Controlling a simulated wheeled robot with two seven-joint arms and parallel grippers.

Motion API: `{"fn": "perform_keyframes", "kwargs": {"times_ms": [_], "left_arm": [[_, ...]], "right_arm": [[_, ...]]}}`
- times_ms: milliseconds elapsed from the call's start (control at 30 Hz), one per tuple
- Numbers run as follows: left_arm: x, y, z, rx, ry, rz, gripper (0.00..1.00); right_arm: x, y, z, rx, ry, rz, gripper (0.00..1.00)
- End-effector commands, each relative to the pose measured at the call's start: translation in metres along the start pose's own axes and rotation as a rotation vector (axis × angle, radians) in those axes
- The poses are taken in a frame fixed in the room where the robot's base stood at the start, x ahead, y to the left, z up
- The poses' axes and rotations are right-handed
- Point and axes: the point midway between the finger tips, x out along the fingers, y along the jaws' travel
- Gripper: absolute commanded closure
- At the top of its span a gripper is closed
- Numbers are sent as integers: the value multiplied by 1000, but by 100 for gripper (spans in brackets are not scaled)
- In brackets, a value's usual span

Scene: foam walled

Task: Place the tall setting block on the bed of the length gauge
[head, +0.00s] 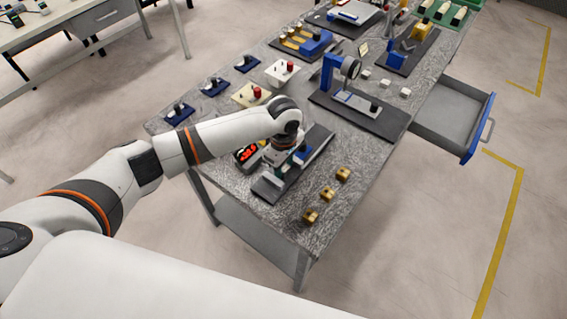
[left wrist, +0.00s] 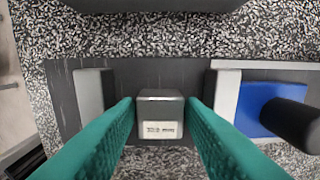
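The length gauge (head: 320,143) has a long dark base near the front of the table. In the left wrist view its dark bed (left wrist: 120,78) runs between two pale jaws, with a blue part and black knob at right. The tall setting block (left wrist: 160,117), grey with a pale label, is on the bed between the jaws, apart from both. My left gripper (left wrist: 160,102) is over the gauge, its teal fingers on either side of the block with narrow gaps. In the head view the left gripper (head: 279,170) hides the block. My right gripper is out of view.
Several brass blocks (head: 327,193) stand right of the gauge. A red-digit display (head: 246,154) is close on its left. A blue dial stand (head: 331,72) on a dark plate is behind. An open drawer (head: 455,115) juts out at right. Bare table lies around the brass blocks.

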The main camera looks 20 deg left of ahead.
Motion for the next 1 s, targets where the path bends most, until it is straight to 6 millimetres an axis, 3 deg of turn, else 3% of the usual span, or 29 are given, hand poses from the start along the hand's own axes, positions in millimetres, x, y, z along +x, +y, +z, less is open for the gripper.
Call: {"fn": "perform_keyframes", "kwargs": {"times_ms": [267,700,1000], "left_arm": [[-10,-1,0,0,2,-3,64],[-98,-1,0,1,1,-3,64],[-123,0,0,-1,1,0,64]], "right_arm": [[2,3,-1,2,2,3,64],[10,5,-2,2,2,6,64],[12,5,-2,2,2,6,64]]}}
